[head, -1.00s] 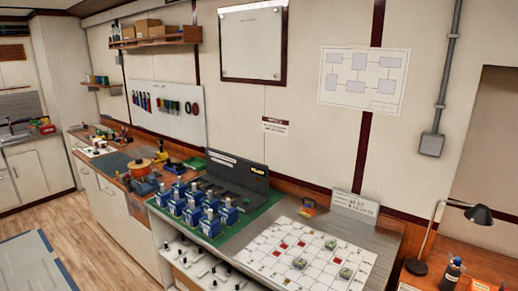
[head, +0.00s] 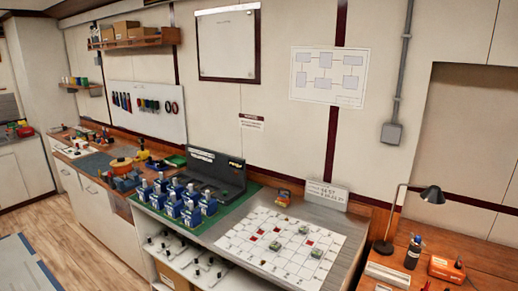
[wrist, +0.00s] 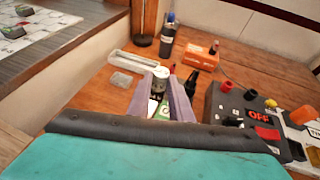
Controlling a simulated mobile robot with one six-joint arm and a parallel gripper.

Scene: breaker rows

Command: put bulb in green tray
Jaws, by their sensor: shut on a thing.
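My gripper (wrist: 163,95) shows in the wrist view above the brown wooden desk. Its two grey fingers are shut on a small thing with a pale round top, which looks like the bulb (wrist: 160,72). The fingers hide much of it. A bit of green and white shows low between the fingers; I cannot tell what it belongs to. My gripper is not visible in the head view.
The desk holds a dark bottle (wrist: 168,36), an orange box (wrist: 200,52), a pale long tray (wrist: 134,62) and a dark control box marked OFF (wrist: 236,104). In the head view, a lamp (head: 431,194) stands on the desk, beside the bench with a white grid sheet (head: 268,262).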

